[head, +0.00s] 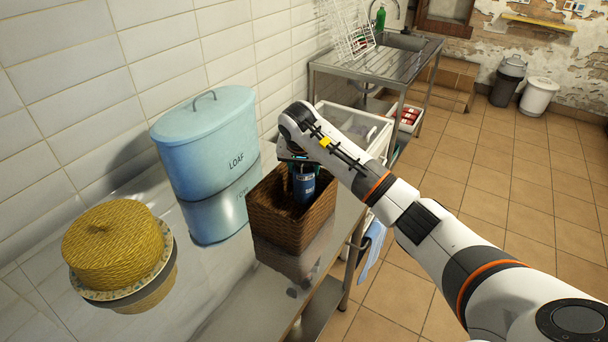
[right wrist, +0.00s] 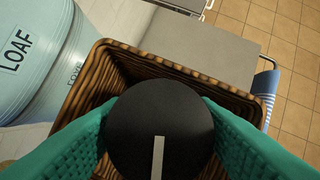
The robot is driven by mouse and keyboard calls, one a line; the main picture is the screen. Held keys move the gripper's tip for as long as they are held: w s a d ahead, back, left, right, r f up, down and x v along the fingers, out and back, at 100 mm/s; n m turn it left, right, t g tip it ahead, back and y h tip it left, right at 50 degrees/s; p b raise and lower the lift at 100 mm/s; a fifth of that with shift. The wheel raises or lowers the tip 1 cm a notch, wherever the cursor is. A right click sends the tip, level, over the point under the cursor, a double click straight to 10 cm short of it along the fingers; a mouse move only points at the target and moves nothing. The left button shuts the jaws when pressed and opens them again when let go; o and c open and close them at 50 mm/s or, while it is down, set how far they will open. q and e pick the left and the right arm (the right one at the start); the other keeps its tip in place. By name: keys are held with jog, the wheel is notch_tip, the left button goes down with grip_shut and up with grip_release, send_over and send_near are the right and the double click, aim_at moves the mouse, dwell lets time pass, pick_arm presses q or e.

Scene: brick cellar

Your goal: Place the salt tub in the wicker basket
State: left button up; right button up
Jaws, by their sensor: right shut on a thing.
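The salt tub (head: 304,186) is a dark blue cylinder with a label, upright inside the opening of the wicker basket (head: 280,228). In the right wrist view its round black lid (right wrist: 160,125) with a pale strip fills the lower middle. My right gripper (head: 297,160) reaches down over the basket, and its green fingers are shut on the tub from both sides. The brown woven basket rim (right wrist: 190,68) surrounds the tub in the wrist view. Whether the tub touches the basket floor is hidden. My left gripper is not in view.
A blue LOAF bin (head: 205,130) stands just left of the basket on the shiny metal table (head: 215,290). A yellow woven dome (head: 115,240) sits on a plate at the front left. A steel sink unit (head: 385,60) stands behind, with open tiled floor to the right.

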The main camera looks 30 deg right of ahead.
notch_tip(320, 180, down, 3)
jog(key=shift+f+p, duration=0.2)
jog(key=shift+p, duration=0.15)
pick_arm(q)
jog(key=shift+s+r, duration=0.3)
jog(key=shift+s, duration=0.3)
pick_arm(e)
jog(key=shift+f, duration=0.2)
jog(key=o, duration=1.3)
jog(key=shift+o, duration=0.2)
jog(key=shift+r, duration=0.15)
pick_arm(q)
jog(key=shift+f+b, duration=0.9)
jog(key=shift+b, duration=0.1)
pick_arm(e)
jog(key=v, duration=1.2)
